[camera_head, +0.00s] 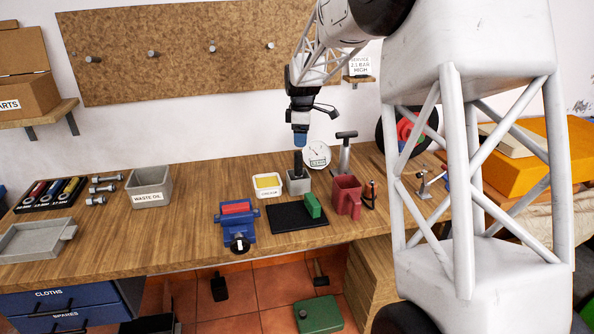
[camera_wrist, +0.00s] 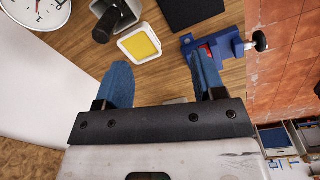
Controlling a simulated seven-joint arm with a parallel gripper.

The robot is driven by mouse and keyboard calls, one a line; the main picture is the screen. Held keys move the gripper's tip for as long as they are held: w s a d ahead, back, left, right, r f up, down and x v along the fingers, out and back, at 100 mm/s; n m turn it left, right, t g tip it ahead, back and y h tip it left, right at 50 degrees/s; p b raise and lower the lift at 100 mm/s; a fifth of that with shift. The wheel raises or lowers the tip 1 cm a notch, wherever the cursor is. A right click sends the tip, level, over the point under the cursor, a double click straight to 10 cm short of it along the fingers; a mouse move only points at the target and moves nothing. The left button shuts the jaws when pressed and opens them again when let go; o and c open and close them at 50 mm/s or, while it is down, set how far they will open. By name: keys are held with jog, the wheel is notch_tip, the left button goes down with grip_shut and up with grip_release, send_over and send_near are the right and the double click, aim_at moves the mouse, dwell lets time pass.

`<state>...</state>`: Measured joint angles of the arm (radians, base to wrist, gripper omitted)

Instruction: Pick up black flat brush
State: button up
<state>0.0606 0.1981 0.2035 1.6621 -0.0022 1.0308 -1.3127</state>
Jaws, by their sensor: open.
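A black upright piece (camera_head: 298,163), perhaps the brush's handle, stands in a small grey square pot (camera_head: 298,184) on the wooden bench. In the wrist view the black piece (camera_wrist: 104,26) leans out of the grey pot (camera_wrist: 128,8), above the left finger; no bristles show. My gripper (camera_head: 300,140) hangs over the bench, its blue fingertips apparently just above the black piece in the head view. In the wrist view my gripper (camera_wrist: 162,80) is open, with two separate blue fingers and nothing between them.
A white tub with yellow content (camera_head: 267,185) stands left of the pot. A blue vise (camera_head: 238,220), a black mat (camera_head: 290,217) with a green block (camera_head: 313,205), a red jug (camera_head: 347,196) and a dial gauge (camera_head: 316,154) are close by.

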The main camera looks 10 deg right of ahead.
aim_at(298, 161)
jog(key=w+f+n, duration=0.1)
jog(key=w+f, duration=0.2)
jog(key=w, duration=0.1)
jog(key=w+d+f+n, duration=0.1)
jog(key=w+f, duration=0.1)
jog(key=w, duration=0.1)
jog(key=w+d+f+n, duration=0.1)
jog(key=w+f, duration=0.2)
jog(key=w, duration=0.1)
jog(key=shift+w+f+n+g, duration=0.3)
jog(key=shift+w, duration=0.05)
jog(key=shift+f, duration=1.3)
jog(key=shift+f, duration=2.6)
jog(key=c, duration=1)
jog(key=shift+r, duration=0.1)
